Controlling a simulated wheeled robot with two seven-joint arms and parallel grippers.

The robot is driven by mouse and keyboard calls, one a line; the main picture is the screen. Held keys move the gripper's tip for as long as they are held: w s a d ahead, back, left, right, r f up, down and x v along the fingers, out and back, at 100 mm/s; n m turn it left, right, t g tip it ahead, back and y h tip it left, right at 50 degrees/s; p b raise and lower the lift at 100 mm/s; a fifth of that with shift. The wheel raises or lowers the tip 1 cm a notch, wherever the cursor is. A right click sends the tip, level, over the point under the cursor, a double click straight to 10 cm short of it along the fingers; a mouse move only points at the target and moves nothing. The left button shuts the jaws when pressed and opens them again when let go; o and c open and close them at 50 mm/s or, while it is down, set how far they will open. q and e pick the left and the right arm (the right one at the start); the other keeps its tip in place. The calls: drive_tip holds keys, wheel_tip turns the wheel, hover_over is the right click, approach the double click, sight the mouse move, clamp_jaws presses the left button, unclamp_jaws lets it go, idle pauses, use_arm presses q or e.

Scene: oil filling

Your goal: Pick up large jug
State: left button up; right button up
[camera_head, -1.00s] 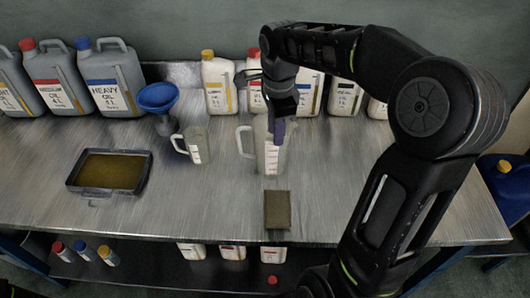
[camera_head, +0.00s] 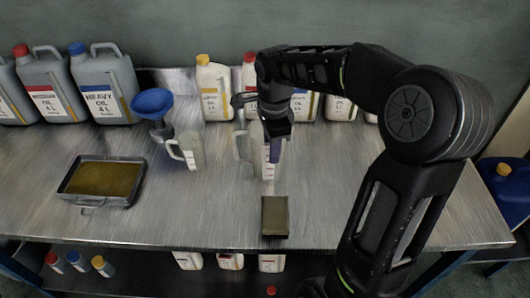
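The large jug (camera_head: 267,171) is a clear measuring jug with red and white scale marks. It stands upright near the middle of the metal table, its handle towards the left. My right gripper (camera_head: 275,150) comes down from above at the jug's upper right, with a purplish finger overlapping the jug wall. The gripper hides part of the jug's rim, and I cannot tell whether its fingers are open or touching the jug. A smaller jug (camera_head: 192,152) stands to the left. My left gripper is out of view.
A blue funnel (camera_head: 153,103) and a tray of brown oil (camera_head: 104,179) are at left. A brown block (camera_head: 275,216) lies in front of the large jug. White bottles (camera_head: 214,90) and grey canisters (camera_head: 104,88) line the back. The table's front middle left is clear.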

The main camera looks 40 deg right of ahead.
sight(272, 167)
drive_tip(key=shift+d+f+p, duration=0.15)
drive_tip(key=shift+f+p, duration=0.35)
drive_tip(key=shift+f, duration=2.1)
clamp_jaws()
